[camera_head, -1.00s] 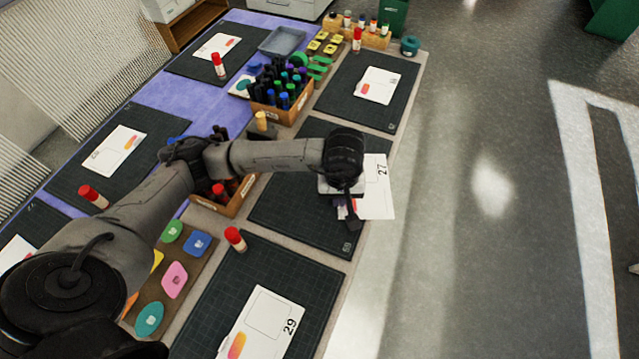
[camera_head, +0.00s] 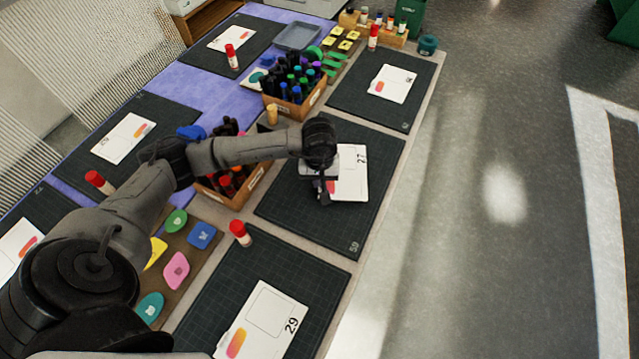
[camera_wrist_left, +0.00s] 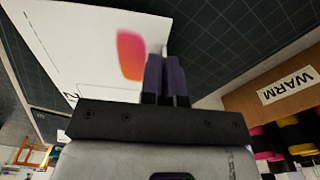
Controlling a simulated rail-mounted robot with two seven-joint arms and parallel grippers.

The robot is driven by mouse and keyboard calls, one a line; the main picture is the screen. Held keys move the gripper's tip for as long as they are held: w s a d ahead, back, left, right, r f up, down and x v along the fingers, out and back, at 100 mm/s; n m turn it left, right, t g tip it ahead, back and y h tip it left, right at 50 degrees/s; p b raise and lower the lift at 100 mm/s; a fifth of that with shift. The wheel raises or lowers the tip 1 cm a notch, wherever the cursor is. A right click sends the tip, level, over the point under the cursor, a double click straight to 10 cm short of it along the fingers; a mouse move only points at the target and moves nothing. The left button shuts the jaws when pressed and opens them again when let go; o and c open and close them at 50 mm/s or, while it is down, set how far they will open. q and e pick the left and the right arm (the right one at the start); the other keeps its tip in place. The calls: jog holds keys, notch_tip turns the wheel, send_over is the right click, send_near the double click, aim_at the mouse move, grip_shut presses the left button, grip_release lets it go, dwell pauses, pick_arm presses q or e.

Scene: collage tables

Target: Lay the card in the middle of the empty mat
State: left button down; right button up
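The white card (camera_head: 352,172), marked 27 with an orange-pink patch, is over the dark gridded mat (camera_head: 375,225) marked 59, which holds no other card. My left gripper (camera_head: 325,192) has the card by its left edge in the head view. In the left wrist view, the two dark fingers (camera_wrist_left: 165,78) are close together at the edge of the card (camera_wrist_left: 85,38), and the dark mat shows beyond. The arm hides part of the card and mat. I cannot tell how high the card is above the mat. My right gripper is not in view.
A wooden marker box (camera_head: 240,195) stands left of the mat; its WARM label (camera_wrist_left: 290,85) shows in the wrist view. A second marker box (camera_head: 295,105) stands behind. Neighbouring mats hold cards 29 (camera_head: 262,325) and another (camera_head: 392,83). A red-capped glue stick (camera_head: 240,233) stands nearby.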

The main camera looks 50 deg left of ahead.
pick_arm(q)
notch_tip(320, 180, down, 2)
jog(key=shift+f, duration=0.15)
jog(key=shift+f+b, duration=0.1)
jog(key=shift+b, duration=0.2)
jog(key=shift+f, duration=0.15)
jog(key=c, duration=1.3)
grip_release()
jog(key=shift+c, duration=0.2)
